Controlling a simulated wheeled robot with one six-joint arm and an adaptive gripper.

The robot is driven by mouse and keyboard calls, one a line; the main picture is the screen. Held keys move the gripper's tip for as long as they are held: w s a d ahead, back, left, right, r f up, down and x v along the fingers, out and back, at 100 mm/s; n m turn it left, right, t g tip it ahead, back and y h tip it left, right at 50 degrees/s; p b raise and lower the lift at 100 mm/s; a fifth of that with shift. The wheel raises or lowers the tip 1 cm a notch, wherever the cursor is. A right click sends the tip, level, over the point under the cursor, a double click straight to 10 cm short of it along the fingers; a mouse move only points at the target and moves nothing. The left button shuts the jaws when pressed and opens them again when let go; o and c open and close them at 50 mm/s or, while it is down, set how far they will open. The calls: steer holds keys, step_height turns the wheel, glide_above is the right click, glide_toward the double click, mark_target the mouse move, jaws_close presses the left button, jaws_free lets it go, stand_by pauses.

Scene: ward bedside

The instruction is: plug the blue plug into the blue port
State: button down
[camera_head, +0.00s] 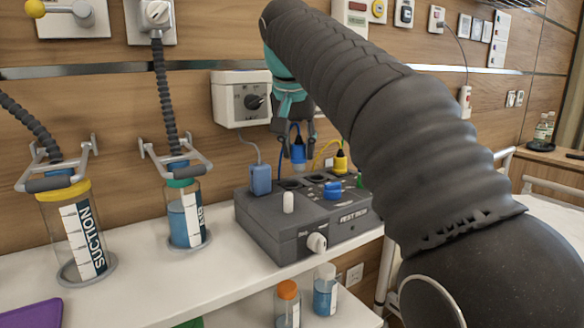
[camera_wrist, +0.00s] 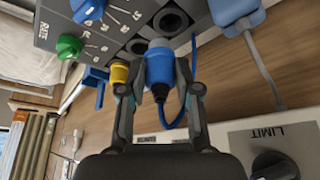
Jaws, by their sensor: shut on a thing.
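My gripper (camera_head: 296,157) is shut on the blue plug (camera_head: 298,150), which points down above the grey device box (camera_head: 270,225). In the wrist view the blue plug (camera_wrist: 159,66) sits between the two fingers, its blue cable trailing from its back end. Two dark round sockets show on the box top, one socket (camera_head: 290,184) left and one socket (camera_head: 318,178) right. In the head view the plug appears a little above them. In the wrist view it overlaps a socket (camera_wrist: 138,46). I cannot tell which port is blue.
A yellow plug (camera_head: 340,162) with a yellow cable stands at the right of the sockets. A blue connector (camera_head: 261,180) with a grey cable stands at the box's left. A white wall unit (camera_head: 241,98) hangs behind. Suction jars (camera_head: 75,235) stand left on the white shelf.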

steer(key=shift+w+a+f, duration=0.3)
steer(key=shift+a+f, duration=0.15)
steer(key=shift+a, duration=0.2)
steer(key=shift+f, duration=1.8)
steer(key=c, duration=0.8)
jaws_free()
steer(key=shift+f, duration=0.1)
steer(key=shift+f+b, duration=0.2)
steer(key=shift+b, duration=0.1)
steer(key=v, duration=1.4)
steer(key=shift+p, duration=0.3)
steer(key=shift+w, duration=0.15)
